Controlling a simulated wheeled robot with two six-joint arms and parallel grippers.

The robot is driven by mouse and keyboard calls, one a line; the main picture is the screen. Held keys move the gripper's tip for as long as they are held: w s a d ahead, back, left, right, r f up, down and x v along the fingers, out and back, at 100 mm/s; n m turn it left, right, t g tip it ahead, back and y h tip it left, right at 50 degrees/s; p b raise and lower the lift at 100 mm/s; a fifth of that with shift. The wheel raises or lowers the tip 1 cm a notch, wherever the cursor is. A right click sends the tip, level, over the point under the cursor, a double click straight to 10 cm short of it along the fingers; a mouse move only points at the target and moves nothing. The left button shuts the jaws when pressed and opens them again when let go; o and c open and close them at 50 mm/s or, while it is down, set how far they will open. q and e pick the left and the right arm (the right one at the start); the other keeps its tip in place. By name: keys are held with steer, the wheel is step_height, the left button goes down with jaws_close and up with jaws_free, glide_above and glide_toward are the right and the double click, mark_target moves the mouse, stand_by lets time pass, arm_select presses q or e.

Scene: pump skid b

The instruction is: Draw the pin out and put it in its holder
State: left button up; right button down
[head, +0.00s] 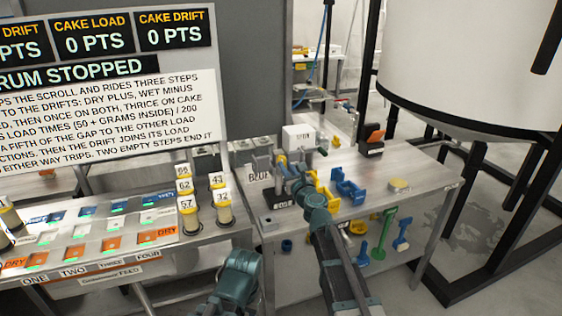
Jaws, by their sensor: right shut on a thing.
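My right gripper (283,162) is over the left part of the metal bench (385,168), in front of a white box-like block. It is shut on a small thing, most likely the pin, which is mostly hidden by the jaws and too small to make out. I cannot tell whether the pin is seated or drawn out. Which bench piece is its holder is not clear. My left arm shows only as a teal link at the bottom middle; its jaws are not seen.
A blue bracket (348,187) and a yellow piece (325,194) stand right of the gripper. Left is a panel with labelled jars (223,208). A large white drum (470,70) stands behind right.

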steer(key=shift+w+a, duration=0.15)
steer(key=shift+w, duration=0.5)
steer(key=c, duration=0.8)
jaws_free()
steer(key=shift+o, duration=0.2)
steer(key=shift+s, duration=0.1)
steer(key=v, duration=0.9)
